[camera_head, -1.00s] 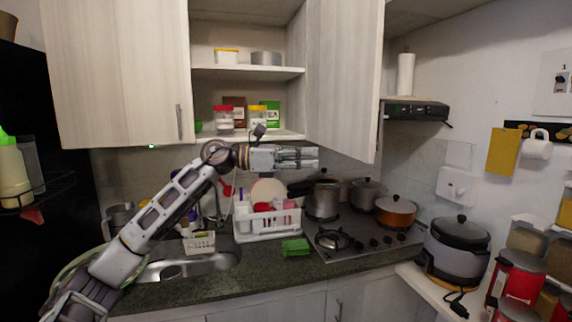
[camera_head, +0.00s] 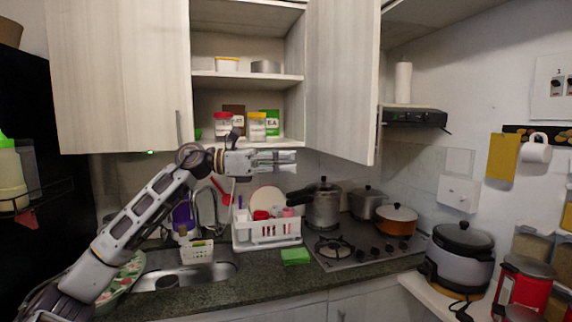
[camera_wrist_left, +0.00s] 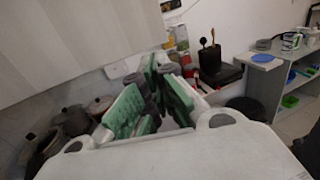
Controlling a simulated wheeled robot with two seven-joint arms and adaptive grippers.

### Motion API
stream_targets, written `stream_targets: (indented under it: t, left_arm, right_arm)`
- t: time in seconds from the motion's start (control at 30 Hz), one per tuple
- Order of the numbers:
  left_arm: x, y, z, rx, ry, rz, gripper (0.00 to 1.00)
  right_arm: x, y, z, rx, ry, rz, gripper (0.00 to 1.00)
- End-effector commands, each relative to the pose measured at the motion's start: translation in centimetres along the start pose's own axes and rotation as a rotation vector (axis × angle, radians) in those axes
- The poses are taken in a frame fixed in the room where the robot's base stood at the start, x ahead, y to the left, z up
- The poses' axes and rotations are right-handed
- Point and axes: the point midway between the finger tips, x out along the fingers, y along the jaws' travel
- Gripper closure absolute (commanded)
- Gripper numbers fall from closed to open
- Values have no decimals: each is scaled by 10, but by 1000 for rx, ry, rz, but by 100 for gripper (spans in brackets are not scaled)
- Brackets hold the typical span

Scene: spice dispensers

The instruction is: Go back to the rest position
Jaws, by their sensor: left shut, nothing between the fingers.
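My left gripper (camera_head: 277,161) is in front of the open cabinet, just below its lower shelf. It points right, and its fingers are shut with nothing between them. Its green-padded fingers also show in the left wrist view (camera_wrist_left: 157,106). On the lower shelf stand a red-lidded jar (camera_head: 223,126) and a yellow-lidded jar (camera_head: 257,127), both upright and above the gripper. My right gripper is in neither current view.
The right cabinet door (camera_head: 342,80) stands open beside the gripper. Below are a white dish rack (camera_head: 267,232), a green sponge (camera_head: 295,256), a sink (camera_head: 185,275), and a hob (camera_head: 352,250) with pots. A rice cooker (camera_head: 459,262) stands at right.

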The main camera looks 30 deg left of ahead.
Motion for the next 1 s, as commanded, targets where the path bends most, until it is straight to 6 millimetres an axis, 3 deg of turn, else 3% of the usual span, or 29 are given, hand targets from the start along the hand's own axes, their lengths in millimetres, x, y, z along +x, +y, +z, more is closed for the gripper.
stream_targets:
  t: [0.57,1.0]
  left_arm:
    - [4,1,-2,-21,-19,-2,100]
    - [44,15,-36,-346,-290,10,100]
  right_arm:
    - [0,7,4,-1,-2,7,60]
    - [0,8,1,-1,1,8,60]
